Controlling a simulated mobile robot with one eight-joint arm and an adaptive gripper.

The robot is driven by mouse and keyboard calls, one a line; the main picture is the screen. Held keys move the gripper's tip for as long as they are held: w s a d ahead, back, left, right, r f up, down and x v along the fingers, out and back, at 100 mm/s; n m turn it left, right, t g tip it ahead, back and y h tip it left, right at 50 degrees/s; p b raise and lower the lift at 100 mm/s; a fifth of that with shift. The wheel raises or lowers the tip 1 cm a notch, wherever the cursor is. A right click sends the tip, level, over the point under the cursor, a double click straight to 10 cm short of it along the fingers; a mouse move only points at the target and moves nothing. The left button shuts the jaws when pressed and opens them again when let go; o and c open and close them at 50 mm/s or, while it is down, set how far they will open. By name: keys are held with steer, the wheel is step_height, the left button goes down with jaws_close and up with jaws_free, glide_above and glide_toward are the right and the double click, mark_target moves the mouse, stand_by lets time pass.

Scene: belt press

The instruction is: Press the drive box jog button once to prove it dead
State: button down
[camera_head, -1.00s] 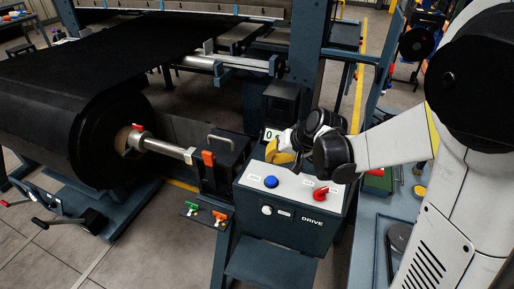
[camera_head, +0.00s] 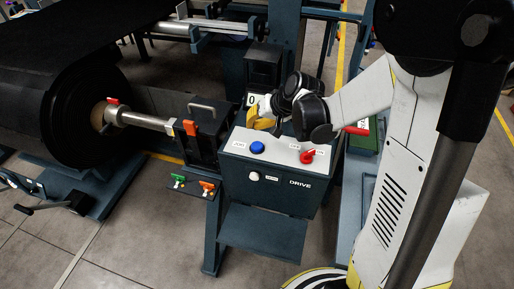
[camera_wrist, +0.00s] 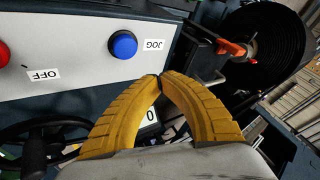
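The drive box (camera_head: 268,183) stands at the middle of the head view, with a pale sloped top and a DRIVE label. On its top are the blue jog button (camera_head: 257,147) and a red knob (camera_head: 307,157). In the wrist view the blue button (camera_wrist: 123,45) sits beside a JOG label (camera_wrist: 154,45); an OFF label (camera_wrist: 43,75) is near the red knob (camera_wrist: 3,54). My gripper (camera_wrist: 160,76) has yellow fingers whose tips meet, with nothing seen between them. In the head view it hangs behind the blue button, apart from it.
A dark display box (camera_head: 263,70) with a 0 label stands behind the drive box. Left are an orange-handled latch (camera_head: 190,128), a roller shaft (camera_head: 140,121) and a black belt roll (camera_head: 80,115). Green and orange tagged items lie on a small shelf (camera_head: 192,190). Floor is clear in front.

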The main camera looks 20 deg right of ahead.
mark_target(254, 144)
steer(key=shift+f+b, duration=2.15)
steer(key=shift+f, duration=0.9)
steer(key=shift+f+b, duration=0.45)
steer(key=shift+f+b, duration=0.45)
steer(key=shift+f, duration=0.1)
steer(key=shift+r, duration=0.2)
steer(key=shift+r+p, duration=0.7)
steer(key=shift+r, duration=0.1)
steer(key=shift+r+p, duration=1.85)
steer(key=shift+r, duration=0.65)
